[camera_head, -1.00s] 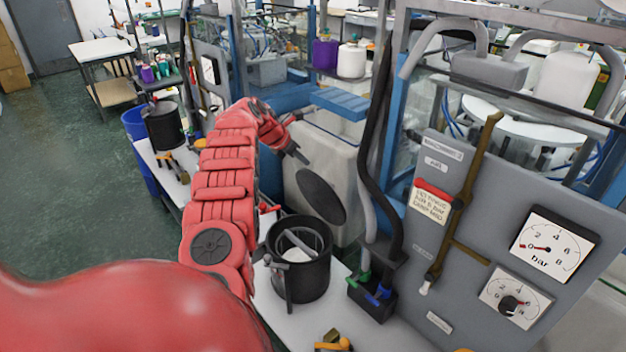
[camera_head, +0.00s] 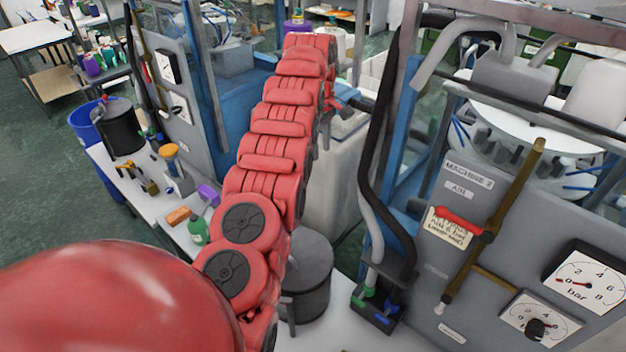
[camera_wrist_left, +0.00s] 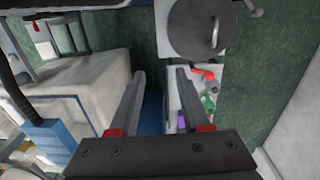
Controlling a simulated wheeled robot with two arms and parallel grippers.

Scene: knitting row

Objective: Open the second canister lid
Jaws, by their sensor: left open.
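The near canister (camera_head: 306,290) is dark grey and stands on the white bench beside the machine panel, partly behind my left arm. Its round lid (camera_head: 304,258) lies flat over the top. The wrist view shows a round grey lid (camera_wrist_left: 195,28) with a curved handle (camera_wrist_left: 214,32), beyond the fingertips. Another black canister (camera_head: 122,130) stands at the far left end of the bench. My left gripper (camera_head: 352,104) is small and partly hidden behind the arm, up and away from the near canister. Its fingers (camera_wrist_left: 160,78) are apart with nothing between them. My right gripper is not in view.
A black hose (camera_head: 372,150) runs down to a small box (camera_head: 376,308) right of the near canister. The machine panel (camera_head: 470,230) has gauges and a red-handled lever. A green bottle (camera_head: 198,230), purple piece and tools lie on the bench to the left.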

